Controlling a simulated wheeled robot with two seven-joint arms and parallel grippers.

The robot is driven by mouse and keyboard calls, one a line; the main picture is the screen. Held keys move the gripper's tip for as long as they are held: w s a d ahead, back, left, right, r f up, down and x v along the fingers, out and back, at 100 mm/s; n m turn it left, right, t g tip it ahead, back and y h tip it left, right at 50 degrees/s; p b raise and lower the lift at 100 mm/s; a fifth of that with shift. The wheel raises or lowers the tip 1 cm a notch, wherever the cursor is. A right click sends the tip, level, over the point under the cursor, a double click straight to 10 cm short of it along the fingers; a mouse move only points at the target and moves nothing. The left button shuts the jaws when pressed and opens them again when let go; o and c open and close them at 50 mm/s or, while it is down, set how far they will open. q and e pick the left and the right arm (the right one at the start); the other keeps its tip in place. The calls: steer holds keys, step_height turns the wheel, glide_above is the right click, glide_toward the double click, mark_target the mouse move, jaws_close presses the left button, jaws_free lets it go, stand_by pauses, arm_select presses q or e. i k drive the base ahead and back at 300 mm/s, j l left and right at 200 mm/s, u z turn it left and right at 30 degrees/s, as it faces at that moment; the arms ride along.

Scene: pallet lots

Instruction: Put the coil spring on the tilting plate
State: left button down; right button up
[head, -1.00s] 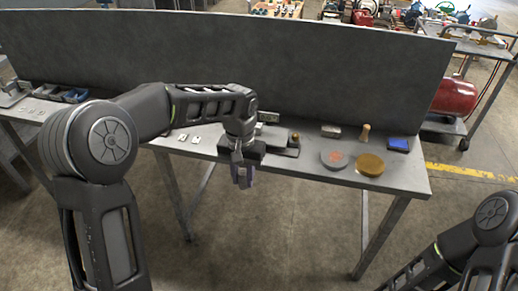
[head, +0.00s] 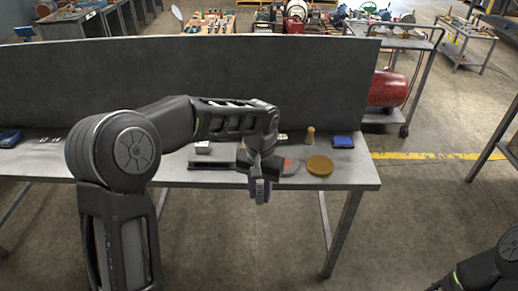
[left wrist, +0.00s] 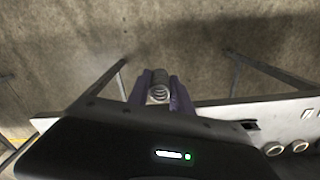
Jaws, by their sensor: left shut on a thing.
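My left gripper (head: 261,192) is in front of the table's front edge, with its fingers pointing down. In the left wrist view its purple fingers (left wrist: 160,92) are shut on a pale coil spring (left wrist: 159,92), with bare floor behind it. The spring cannot be made out in the head view. A grey disc with a reddish mark (head: 291,167) lies on the table just behind the gripper, partly hidden by it. A round amber disc (head: 320,166) lies to its right. I cannot tell which disc is the tilting plate. My right gripper is out of view.
The grey table (head: 350,172) has a tall dark panel (head: 180,75) along its back. A wooden peg-like piece (head: 310,135) and a blue block (head: 343,141) stand behind the discs. A dark flat fixture (head: 208,165) lies left of the gripper. Free floor lies in front.

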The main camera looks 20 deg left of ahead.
mark_target(223, 151)
steer(key=z, duration=0.6)
steer(key=i+j, duration=0.1)
steer(key=j, duration=0.25)
steer(key=i+j, duration=0.1)
steer(key=j, duration=0.25)
steer(key=i+j, duration=0.1)
steer(key=j, duration=0.25)
steer(key=i+j, duration=0.1)
steer(key=j, duration=0.25)
